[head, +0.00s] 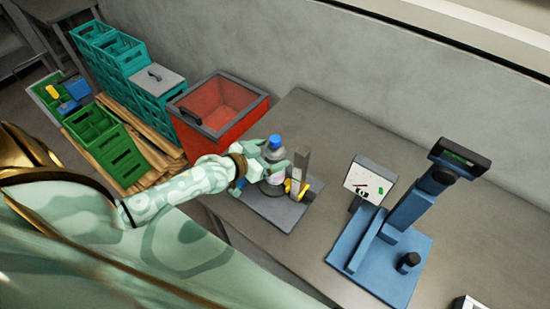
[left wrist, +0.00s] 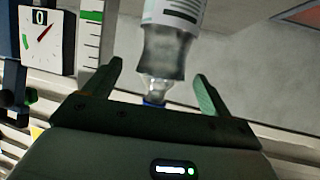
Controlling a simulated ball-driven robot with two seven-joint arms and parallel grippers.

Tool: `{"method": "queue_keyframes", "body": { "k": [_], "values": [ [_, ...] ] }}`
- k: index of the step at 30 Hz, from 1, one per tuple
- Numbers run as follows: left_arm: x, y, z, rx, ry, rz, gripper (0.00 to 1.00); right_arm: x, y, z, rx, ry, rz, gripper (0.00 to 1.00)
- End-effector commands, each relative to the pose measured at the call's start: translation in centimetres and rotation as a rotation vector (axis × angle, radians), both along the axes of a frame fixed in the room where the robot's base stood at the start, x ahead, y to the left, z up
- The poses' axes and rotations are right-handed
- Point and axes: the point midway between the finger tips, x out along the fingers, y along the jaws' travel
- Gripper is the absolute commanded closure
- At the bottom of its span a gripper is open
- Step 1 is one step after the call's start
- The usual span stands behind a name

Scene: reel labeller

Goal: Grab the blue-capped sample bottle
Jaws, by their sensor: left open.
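The blue-capped sample bottle (head: 273,177) is clear with a white label. It stands upright on a small grey plate (head: 286,213) near the table's left end, with its blue cap (head: 274,141) on top. My left gripper (head: 263,171) reaches it from the left, open, and hides part of the bottle. In the left wrist view the bottle (left wrist: 168,45) appears upside down, its neck between the two open fingers (left wrist: 160,72). Clear room shows on both sides of the neck, so the fingers do not appear to press on it. My right gripper is not in view.
A grey upright post (head: 300,164) and a yellow part (head: 297,189) stand just right of the bottle. Further right are a white dial (head: 369,182) and a blue stand (head: 392,250). A red bin (head: 222,112) and green crates (head: 103,140) are at left.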

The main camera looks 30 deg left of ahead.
Motion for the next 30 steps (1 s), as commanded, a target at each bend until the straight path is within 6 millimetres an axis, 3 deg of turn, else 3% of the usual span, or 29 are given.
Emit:
{"method": "queue_keyframes", "body": {
  "k": [6,14,16,24,30],
  "values": [
    [3.0,-0.8,-1.6,0.0,-0.001,0.001,0.17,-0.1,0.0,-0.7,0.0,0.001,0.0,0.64],
    [3.5,-1.0,-1.8,0.001,0.0,0.001,0.17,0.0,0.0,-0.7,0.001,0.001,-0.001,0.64],
    [3.4,-1.0,-1.8,0.001,0.0,0.001,0.28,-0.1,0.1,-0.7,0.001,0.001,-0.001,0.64],
    [3.4,-0.9,-1.8,0.001,0.0,0.001,1.0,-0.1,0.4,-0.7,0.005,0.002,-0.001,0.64],
    [3.5,-0.9,-1.6,0.001,-0.003,0.001,1.0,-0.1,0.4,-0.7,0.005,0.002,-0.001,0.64]
  ]
}}
